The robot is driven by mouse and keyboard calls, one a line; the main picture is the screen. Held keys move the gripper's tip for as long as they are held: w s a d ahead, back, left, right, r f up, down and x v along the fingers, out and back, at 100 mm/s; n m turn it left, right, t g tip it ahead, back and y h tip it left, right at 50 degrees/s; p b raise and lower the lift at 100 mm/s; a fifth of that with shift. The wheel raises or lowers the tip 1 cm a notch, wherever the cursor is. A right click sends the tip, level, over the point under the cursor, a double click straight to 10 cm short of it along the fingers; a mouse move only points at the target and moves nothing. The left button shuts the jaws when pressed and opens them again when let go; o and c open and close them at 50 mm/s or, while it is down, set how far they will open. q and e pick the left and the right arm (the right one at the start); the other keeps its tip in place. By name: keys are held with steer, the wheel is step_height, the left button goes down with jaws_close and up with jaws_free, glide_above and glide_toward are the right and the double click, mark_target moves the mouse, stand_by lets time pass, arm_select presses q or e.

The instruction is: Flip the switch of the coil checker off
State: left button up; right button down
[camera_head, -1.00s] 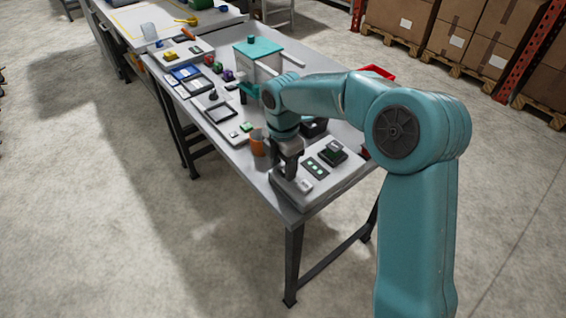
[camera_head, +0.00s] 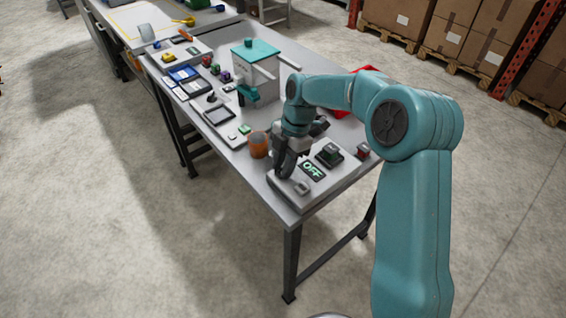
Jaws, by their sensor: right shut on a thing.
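The coil checker (camera_head: 322,187) is a pale, flat box on the near end of the table. Its dark display (camera_head: 313,171) reads OFF in green. A small light-coloured knob (camera_head: 302,188) sits near its front edge. My right gripper (camera_head: 281,172) is down at the box's left side. It is shut, apparently on the switch, which the fingers hide. A dark block with a green top (camera_head: 330,152) stands on the back right of the box. My left gripper is not in view.
An orange cup (camera_head: 258,145) stands close to the left of my right gripper. A white-and-teal dispenser (camera_head: 256,70) stands farther back. A red bin (camera_head: 369,71) lies behind my arm. Trays and small parts fill the table's left side.

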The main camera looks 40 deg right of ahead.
steer(key=c, duration=0.9)
jaws_free()
steer(key=shift+r, duration=0.2)
steer(key=p+v, duration=0.1)
steer(key=v, duration=1.5)
steer(key=shift+r, duration=0.15)
steer(key=shift+s+a, duration=0.1)
